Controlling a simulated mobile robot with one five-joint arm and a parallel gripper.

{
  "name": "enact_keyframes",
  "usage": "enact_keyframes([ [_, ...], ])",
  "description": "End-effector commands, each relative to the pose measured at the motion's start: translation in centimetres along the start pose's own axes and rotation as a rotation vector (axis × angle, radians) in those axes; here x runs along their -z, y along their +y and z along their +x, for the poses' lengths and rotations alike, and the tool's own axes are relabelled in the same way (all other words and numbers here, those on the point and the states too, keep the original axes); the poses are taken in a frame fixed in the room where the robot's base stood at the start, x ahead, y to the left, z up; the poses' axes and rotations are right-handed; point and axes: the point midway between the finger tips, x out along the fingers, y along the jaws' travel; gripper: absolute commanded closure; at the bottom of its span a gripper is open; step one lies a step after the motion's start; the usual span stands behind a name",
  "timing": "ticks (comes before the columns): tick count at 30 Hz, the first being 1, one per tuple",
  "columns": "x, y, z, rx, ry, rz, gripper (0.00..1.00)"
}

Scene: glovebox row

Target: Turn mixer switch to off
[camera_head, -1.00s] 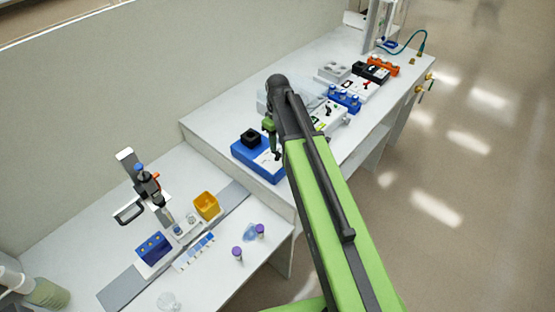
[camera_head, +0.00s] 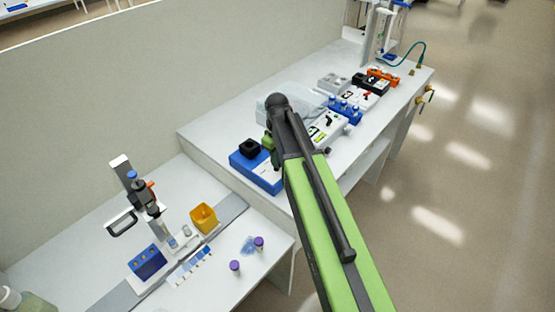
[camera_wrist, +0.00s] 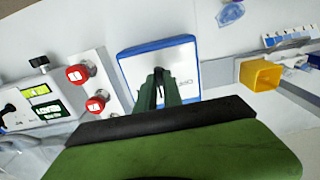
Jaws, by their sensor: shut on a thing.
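The mixer (camera_head: 262,178) is a blue box with a white top face and a black cup holder (camera_head: 249,148), on the raised bench in the head view. In the wrist view its white, blue-edged top (camera_wrist: 133,66) lies straight ahead. My gripper (camera_wrist: 159,82) reaches onto this face, its two green fingers close together. A small dark switch (camera_wrist: 158,71) shows at the fingertips, and the fingers are shut on it. Its exact position is hidden by the fingers. In the head view my arm hides the gripper's tips and the right part of the mixer.
A white device with red knobs (camera_wrist: 78,74) and green labels stands beside the mixer. Blue-capped bottles (camera_head: 346,111) are farther along the bench. A yellow container (camera_head: 204,217), a microscope-like stand (camera_head: 130,185) and purple-capped vials (camera_head: 235,266) are on the lower bench.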

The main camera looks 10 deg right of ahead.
Motion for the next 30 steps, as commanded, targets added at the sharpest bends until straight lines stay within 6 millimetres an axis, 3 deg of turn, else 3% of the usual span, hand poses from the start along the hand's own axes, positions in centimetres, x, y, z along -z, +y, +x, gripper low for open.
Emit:
enact_keyframes([
  [5,0.02,0.13,0.0,-0.003,0.001,-0.064,1.0],
  [15,0.1,0.31,-0.01,-0.004,0.0,-0.453,1.0],
  [25,0.13,0.33,-0.02,-0.005,0.0,-0.483,1.0],
  [26,0.13,0.34,-0.02,-0.005,0.0,-0.483,0.87],
  [30,0.14,0.28,-0.02,-0.004,0.0,-0.482,0.68],
])
